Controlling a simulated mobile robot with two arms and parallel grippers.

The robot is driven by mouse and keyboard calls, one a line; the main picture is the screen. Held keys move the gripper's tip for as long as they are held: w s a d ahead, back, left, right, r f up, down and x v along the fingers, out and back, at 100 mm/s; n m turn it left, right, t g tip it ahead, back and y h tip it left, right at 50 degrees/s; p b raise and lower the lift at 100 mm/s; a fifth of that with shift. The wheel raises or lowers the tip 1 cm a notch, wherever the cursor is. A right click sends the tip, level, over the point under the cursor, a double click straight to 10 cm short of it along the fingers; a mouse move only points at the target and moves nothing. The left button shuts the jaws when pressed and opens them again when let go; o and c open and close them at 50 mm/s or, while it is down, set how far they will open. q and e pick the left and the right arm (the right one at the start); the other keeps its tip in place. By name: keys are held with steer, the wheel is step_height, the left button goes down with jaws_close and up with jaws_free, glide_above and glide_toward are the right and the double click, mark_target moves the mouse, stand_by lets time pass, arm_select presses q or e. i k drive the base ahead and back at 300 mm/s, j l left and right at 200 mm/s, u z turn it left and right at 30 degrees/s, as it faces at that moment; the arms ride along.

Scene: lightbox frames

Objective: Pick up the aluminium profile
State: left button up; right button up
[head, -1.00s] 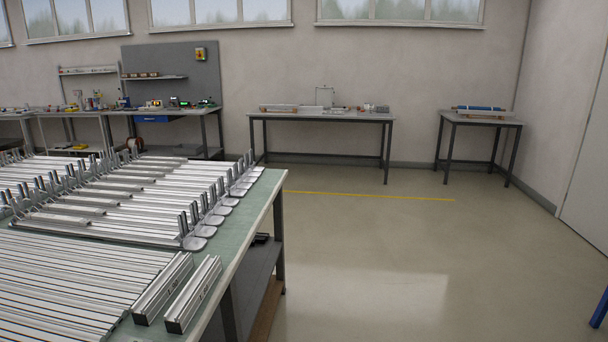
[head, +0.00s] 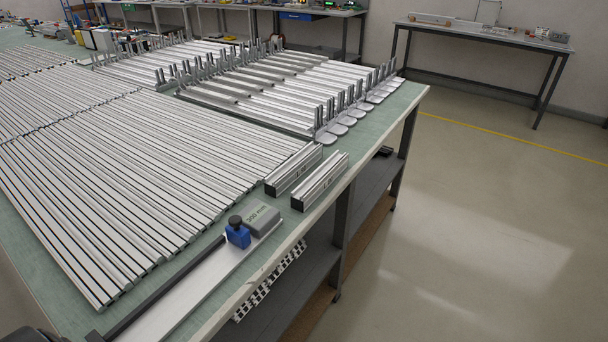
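Many long silver aluminium profiles (head: 130,185) lie side by side on the green-topped table, filling its left and middle in the head view. Two short, thicker profiles (head: 292,168) lie side by side and apart from them near the table's right edge; the second (head: 320,181) is closer to that edge. The frames do not show which profile is meant. Neither of my grippers is identifiable in view. A dark shape at the bottom left corner is cut off and I cannot tell what it is.
A measuring rail (head: 190,290) with a blue clamp (head: 237,236) and a grey block (head: 262,219) lies at the near edge. Brackets with upright posts (head: 345,110) stand farther back. The table (head: 410,95) has a lower shelf (head: 375,190). The floor (head: 500,230) to the right is clear.

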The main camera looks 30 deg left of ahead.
mark_target(305, 195)
steer(key=u, duration=1.55)
steer(key=i+l, duration=0.1)
steer(key=l, duration=0.25)
steer(key=i+l, duration=0.1)
steer(key=l, duration=0.25)
steer(key=i+l, duration=0.1)
steer(key=l, duration=0.25)
steer(key=i+l, duration=0.15)
steer(key=l, duration=0.2)
steer(key=i+l, duration=0.1)
steer(key=l, duration=0.25)
